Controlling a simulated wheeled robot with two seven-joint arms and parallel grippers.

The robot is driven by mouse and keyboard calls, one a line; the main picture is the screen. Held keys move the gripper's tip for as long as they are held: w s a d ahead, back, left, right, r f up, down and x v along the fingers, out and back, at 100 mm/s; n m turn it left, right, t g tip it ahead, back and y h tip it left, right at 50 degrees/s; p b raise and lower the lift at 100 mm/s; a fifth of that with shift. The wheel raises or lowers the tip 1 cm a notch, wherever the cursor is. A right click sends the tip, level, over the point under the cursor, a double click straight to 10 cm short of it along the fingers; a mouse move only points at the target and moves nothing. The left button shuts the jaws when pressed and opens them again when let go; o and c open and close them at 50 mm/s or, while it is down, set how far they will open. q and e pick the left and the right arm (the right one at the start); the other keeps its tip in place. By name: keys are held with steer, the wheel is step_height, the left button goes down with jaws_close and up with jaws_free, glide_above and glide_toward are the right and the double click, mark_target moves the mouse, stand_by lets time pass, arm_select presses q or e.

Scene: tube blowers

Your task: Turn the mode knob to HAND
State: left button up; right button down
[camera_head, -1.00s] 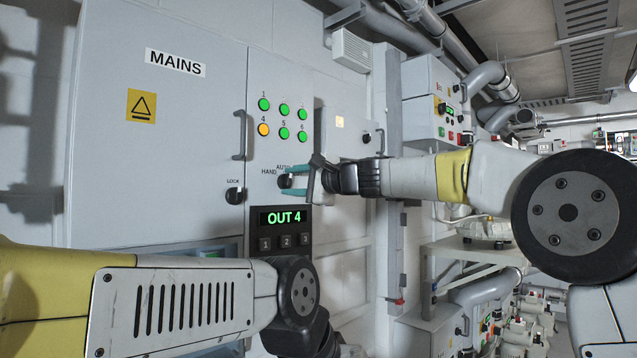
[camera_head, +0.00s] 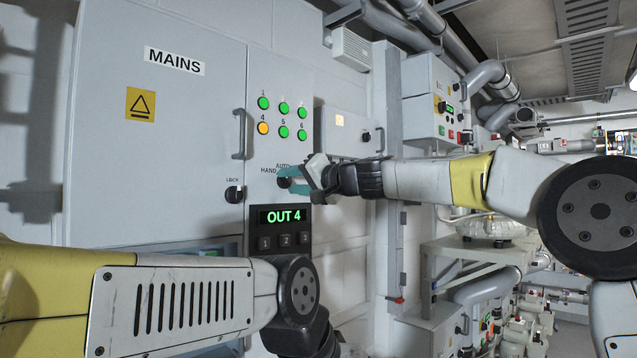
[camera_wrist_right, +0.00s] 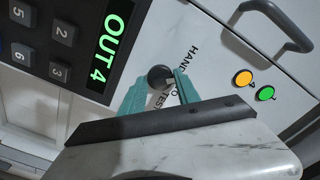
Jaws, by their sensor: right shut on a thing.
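The mode knob (camera_head: 284,183) is a small dark round knob on the cabinet front, below the AUTO and HAND labels. It also shows in the right wrist view (camera_wrist_right: 158,75), between the HAND and TEST lettering; the AUTO label is partly hidden there by a finger. My right gripper (camera_head: 287,182) has its teal fingers on either side of the knob and is shut on it. In the right wrist view its fingertips (camera_wrist_right: 158,84) flank the knob. I cannot tell which label the knob points to. My left arm crosses the lower left; its gripper is out of view.
The display (camera_head: 283,217) reads OUT 4, above several numbered buttons. Indicator lamps (camera_head: 284,108) are green except the orange lamp 4 (camera_head: 263,128). The LOCK knob (camera_head: 234,194) and a door handle (camera_head: 240,134) are to the left. A smaller box (camera_head: 350,128) stands to the right.

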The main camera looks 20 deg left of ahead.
steer(key=shift+s+r+n, duration=0.2)
steer(key=shift+r+n, duration=0.25)
steer(key=shift+n, duration=0.45)
steer(key=shift+s, duration=0.15)
steer(key=c, duration=1.1)
jaws_free()
steer(key=shift+f, duration=0.15)
steer(key=shift+w+f, duration=0.2)
steer(key=shift+f, duration=0.05)
steer(key=shift+v, duration=3.9)
